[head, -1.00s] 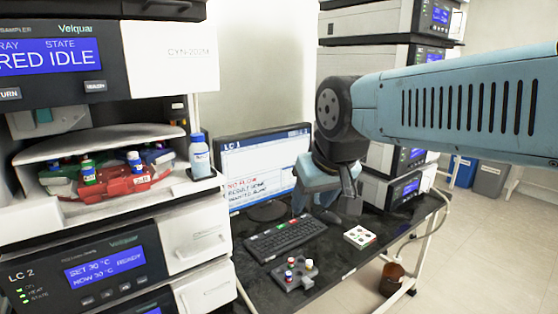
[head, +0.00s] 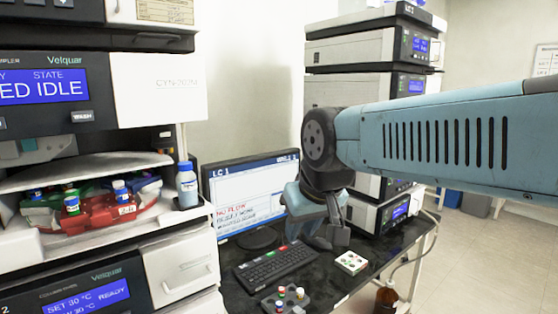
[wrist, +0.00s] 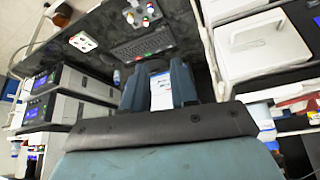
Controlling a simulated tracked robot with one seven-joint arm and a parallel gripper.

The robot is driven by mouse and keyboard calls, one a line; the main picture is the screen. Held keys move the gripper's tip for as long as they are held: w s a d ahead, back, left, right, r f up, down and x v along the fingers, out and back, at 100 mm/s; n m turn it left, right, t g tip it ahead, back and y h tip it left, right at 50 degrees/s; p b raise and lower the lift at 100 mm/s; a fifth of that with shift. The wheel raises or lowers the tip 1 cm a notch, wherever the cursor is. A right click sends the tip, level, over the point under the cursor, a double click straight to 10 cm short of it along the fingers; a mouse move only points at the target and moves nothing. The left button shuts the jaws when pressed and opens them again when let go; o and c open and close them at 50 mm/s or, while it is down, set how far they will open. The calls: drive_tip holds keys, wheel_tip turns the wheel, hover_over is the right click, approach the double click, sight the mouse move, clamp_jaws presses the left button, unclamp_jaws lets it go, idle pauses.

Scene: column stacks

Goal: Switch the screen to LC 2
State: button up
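The monitor (head: 245,195) stands on the dark desk, its screen headed "LC 1" with red and dark text lines lower down. The keyboard (head: 274,266) lies in front of it, with a few green, red and white keys; it also shows in the wrist view (wrist: 140,48). My gripper (head: 325,225) hangs in front of the screen's right side, above the desk and apart from the keyboard, and hides part of the screen. In the wrist view its two fingers (wrist: 160,80) stand apart, with what looks like the screen showing between them.
The LC 2 stack (head: 180,265) stands close on the left, with a vial carousel (head: 110,205) and a bottle (head: 187,185). Another stack (head: 355,95) is behind my arm. A grey vial block (head: 285,300) and a white tray (head: 351,263) sit on the desk.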

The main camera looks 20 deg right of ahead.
clamp_jaws()
idle(1.3)
